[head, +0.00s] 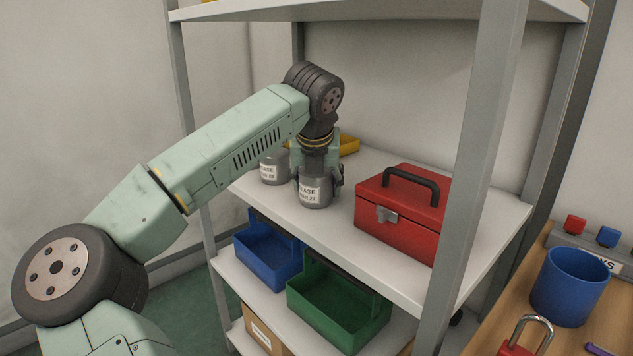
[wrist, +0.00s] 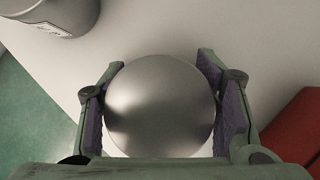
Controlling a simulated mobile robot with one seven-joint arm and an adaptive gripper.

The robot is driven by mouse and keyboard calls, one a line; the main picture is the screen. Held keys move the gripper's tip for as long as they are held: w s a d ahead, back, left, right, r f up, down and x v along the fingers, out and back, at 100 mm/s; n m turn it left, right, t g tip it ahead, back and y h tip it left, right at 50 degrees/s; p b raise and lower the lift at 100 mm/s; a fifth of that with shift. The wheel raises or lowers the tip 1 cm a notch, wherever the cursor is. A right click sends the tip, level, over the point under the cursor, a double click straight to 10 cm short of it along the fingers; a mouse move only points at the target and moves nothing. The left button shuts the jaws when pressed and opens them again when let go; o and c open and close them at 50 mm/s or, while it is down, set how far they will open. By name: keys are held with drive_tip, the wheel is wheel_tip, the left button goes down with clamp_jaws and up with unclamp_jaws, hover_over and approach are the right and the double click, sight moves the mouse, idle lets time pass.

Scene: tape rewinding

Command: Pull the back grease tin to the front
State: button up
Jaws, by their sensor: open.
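Two grey grease tins stand upright on the white shelf board. One tin (head: 315,192), its label ending in 27, is between the fingers of my gripper (head: 320,178). In the wrist view its round silver lid (wrist: 160,106) fills the space between the two purple-padded fingers (wrist: 162,66). The fingers are open on either side of it, with narrow gaps showing. The other tin (head: 270,170), label partly hidden, stands to the left; its side shows at the upper left of the wrist view (wrist: 52,14). The two tins are apart.
A red toolbox (head: 400,220) stands right of the tins. A yellow bin (head: 349,146) is behind, partly hidden. Blue (head: 262,262) and green bins (head: 335,320) sit on the shelf below. A metal post (head: 482,150) rises at the right. Shelf surface in front of the tins is clear.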

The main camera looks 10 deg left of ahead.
drive_tip(key=o, duration=0.4)
drive_tip(key=shift+r, duration=0.1)
drive_tip(key=v, duration=0.7)
drive_tip(key=shift+s+r, duration=0.15)
